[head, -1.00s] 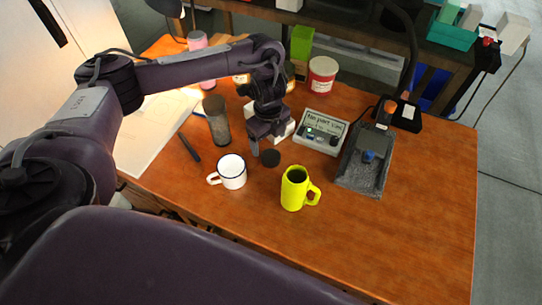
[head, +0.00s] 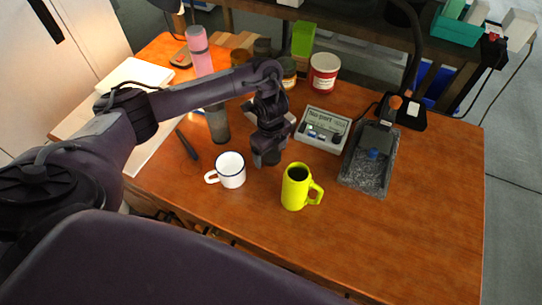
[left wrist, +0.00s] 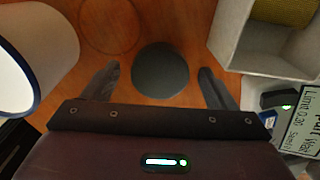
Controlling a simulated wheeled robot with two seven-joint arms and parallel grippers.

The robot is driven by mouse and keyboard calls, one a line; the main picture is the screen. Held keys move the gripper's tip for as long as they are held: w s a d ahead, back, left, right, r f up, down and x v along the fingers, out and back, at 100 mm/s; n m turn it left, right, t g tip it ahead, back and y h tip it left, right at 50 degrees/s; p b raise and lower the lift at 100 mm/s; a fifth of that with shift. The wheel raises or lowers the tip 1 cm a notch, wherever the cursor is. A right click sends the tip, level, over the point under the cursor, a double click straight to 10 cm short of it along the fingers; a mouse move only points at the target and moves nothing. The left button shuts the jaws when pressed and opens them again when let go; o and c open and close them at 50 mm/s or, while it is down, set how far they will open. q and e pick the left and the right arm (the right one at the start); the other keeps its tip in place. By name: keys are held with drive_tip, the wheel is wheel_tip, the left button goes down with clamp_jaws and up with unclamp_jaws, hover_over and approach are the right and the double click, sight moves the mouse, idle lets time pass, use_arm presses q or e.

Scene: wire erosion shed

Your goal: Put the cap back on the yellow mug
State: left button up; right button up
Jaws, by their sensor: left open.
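The yellow mug (head: 295,188) stands upright on the table with its handle to the right. Its top is uncovered and its inside looks dark. The cap (left wrist: 160,70) is a dark round disc lying on the wood in the left wrist view. In the head view my left gripper hides most or all of it. My left gripper (head: 267,161) points down behind and left of the yellow mug. Its open fingers (left wrist: 158,82) stand on either side of the cap, with gaps on both sides. How far they are above the table is unclear. My right gripper is not seen.
A white enamel mug (head: 230,171) stands close to the left of my left gripper. A labelled device (head: 322,130) and a grey tray-like stand (head: 368,173) are to the right. A dark jar (head: 217,123) and a black pen-like item (head: 187,145) are left. The front right table is clear.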

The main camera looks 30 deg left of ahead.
sight(271, 154)
use_arm(q)
drive_tip(key=shift+r, duration=0.1)
drive_tip(key=c, duration=1.1)
drive_tip(key=shift+o, duration=0.2)
drive_tip(key=shift+r, duration=0.1)
wheel_tip(271, 154, up, 20)
drive_tip(key=p, duration=0.7)
drive_tip(key=shift+p, duration=0.35)
